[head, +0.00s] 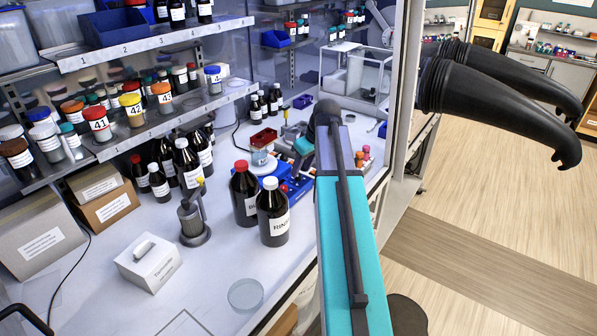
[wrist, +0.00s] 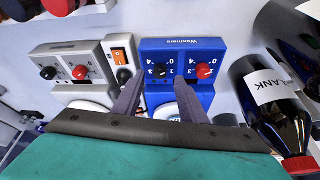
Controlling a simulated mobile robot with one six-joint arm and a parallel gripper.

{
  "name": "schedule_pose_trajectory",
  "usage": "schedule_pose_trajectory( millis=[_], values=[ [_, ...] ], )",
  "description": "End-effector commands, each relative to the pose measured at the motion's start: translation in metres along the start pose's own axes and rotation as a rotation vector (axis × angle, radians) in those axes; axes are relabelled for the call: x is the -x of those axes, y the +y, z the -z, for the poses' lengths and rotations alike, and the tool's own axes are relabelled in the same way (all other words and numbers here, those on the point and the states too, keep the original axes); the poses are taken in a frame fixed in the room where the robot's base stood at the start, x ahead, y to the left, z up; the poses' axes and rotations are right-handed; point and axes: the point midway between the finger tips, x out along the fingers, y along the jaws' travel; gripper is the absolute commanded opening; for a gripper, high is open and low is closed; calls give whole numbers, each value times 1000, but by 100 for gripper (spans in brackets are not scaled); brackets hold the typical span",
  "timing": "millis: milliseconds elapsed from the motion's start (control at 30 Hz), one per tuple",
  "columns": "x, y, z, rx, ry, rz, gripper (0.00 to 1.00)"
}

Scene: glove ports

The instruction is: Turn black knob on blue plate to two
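The blue plate (wrist: 185,48) with the label "Wexmers" stands on the bench in the wrist view. It also shows in the head view (head: 297,188), partly behind my arm. Its front carries a black knob (wrist: 160,71) on the left and a red knob (wrist: 204,71) on the right, with printed numbers beside them. My gripper (wrist: 158,80) is open, with one finger to each side of the black knob in the picture. I cannot tell whether the fingers touch it. The knob's pointer is too small to read.
A grey plate (wrist: 70,62) with black and red knobs stands to the left, next to a grey unit with an orange switch (wrist: 121,55). A dark bottle (wrist: 270,95) stands close on the right. In the head view, brown bottles (head: 272,212) stand before the blue plate.

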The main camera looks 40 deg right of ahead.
Motion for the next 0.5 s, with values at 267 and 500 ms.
schedule_pose_trajectory(
  millis=[267,500],
  values=[
    [-24,0,1,1,0,0,38],
    [-35,0,0,1,0,0,38]
  ],
)
